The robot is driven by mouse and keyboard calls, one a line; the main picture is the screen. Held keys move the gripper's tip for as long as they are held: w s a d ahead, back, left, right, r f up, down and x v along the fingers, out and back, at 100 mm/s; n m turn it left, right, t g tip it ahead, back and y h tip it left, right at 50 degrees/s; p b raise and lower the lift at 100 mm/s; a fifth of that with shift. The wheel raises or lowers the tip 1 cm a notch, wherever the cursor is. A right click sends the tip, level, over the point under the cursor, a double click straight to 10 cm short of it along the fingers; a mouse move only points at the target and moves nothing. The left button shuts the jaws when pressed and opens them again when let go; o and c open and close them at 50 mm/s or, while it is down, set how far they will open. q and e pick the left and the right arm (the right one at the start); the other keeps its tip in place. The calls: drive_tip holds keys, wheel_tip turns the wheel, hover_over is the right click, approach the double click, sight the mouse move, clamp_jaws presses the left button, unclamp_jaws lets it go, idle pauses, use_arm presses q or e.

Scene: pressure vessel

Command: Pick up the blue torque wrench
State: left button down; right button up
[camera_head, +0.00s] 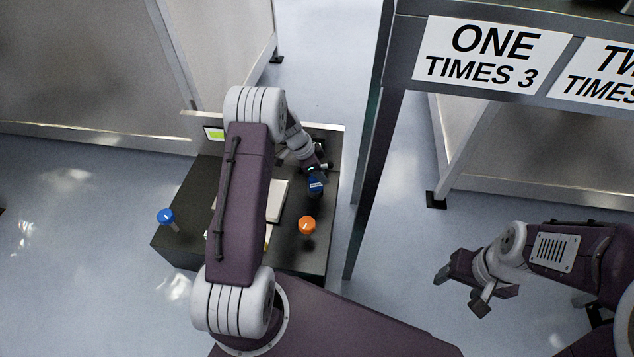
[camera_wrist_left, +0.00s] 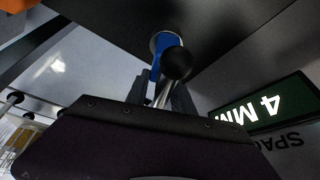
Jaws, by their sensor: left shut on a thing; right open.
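My left gripper (camera_head: 317,172) is at the back right of the dark cart. It is shut on a blue tool with a pale marking, which I take as the blue torque wrench (camera_head: 316,186). In the left wrist view, the wrench (camera_wrist_left: 156,66) shows blue beside a black ball and a metal shaft between the fingers (camera_wrist_left: 162,95). The gripper and wrist hide part of it, and I cannot tell whether it touches the cart top. My right gripper (camera_head: 461,292) is open and empty, off the cart to the right.
An orange-topped tool (camera_head: 307,225) stands near the cart's right side. Another blue-topped piece (camera_head: 167,217) is at its left edge. My left arm covers much of the cart (camera_head: 180,245). A frame post (camera_head: 372,180) with a sign (camera_head: 490,54) stands close on the right.

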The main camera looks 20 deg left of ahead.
sight(323, 165)
use_arm(q)
drive_tip(key=shift+r+p, duration=0.4)
drive_tip(key=shift+r, duration=0.1)
wheel_tip(323, 165, up, 4)
drive_tip(key=p, duration=0.3)
drive_tip(key=shift+r, duration=0.1)
drive_tip(key=d+r+p, duration=0.5)
drive_tip(key=d+r, duration=0.1)
drive_tip(key=d, duration=0.5)
drive_tip(key=shift+s+d, duration=0.15)
drive_tip(key=shift+d, duration=0.2)
